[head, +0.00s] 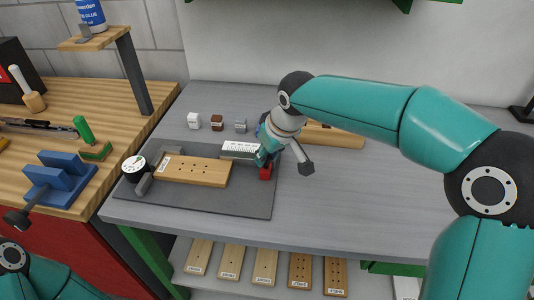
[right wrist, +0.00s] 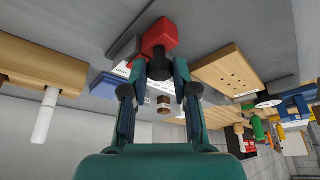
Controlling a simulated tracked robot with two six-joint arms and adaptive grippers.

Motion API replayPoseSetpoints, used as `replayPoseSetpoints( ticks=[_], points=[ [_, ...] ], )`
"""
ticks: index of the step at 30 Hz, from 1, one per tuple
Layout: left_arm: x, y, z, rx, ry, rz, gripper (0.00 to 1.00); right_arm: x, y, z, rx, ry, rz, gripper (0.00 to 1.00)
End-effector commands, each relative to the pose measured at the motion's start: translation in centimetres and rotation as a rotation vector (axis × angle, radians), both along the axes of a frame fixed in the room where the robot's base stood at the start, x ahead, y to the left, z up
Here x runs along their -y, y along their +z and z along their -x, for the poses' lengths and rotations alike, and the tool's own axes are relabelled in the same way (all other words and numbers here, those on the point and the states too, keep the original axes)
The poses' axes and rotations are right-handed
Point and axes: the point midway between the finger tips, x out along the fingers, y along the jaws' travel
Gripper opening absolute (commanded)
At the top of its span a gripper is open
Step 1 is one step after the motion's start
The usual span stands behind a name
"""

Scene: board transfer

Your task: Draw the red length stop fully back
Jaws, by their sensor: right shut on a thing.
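The red length stop (head: 265,172) stands at the right side of the dark grey fixture plate (head: 245,204), near the right end of the white ruler scale (head: 240,149). In the right wrist view it is a red block (right wrist: 161,36) with a dark round knob (right wrist: 160,69). My right gripper (head: 263,157) is shut on that knob, and partly hides the stop in the head view. A wooden board (head: 194,170) with holes lies on the plate, left of the stop with a gap between. My left gripper is out of view; only part of that arm shows at bottom left.
White, brown and grey small blocks (head: 217,122) stand behind the plate. A wooden piece (head: 335,135) lies behind my right arm. A round black-and-white item (head: 134,165) sits at the plate's left end. The grey bench (head: 340,200) is clear to the right.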

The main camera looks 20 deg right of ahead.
Motion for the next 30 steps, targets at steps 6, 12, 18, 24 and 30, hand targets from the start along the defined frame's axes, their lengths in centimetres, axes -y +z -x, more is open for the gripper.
replayPoseSetpoints(
  ticks=[6,12,18,24,30],
  points=[
    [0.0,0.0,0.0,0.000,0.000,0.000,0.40,0.1,0.0,-0.1,0.003,0.000,0.001,0.32],
    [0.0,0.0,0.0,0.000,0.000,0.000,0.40,0.0,0.0,-0.1,0.002,0.001,0.002,0.53],
    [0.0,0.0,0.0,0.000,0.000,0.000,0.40,-0.1,0.0,-0.1,0.002,0.001,0.001,0.53],
    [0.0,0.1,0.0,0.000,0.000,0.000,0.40,0.1,1.1,0.2,0.004,0.001,0.001,0.53],
    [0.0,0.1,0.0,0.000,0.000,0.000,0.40,0.5,4.2,1.4,0.007,0.003,0.001,0.53]
  ],
)
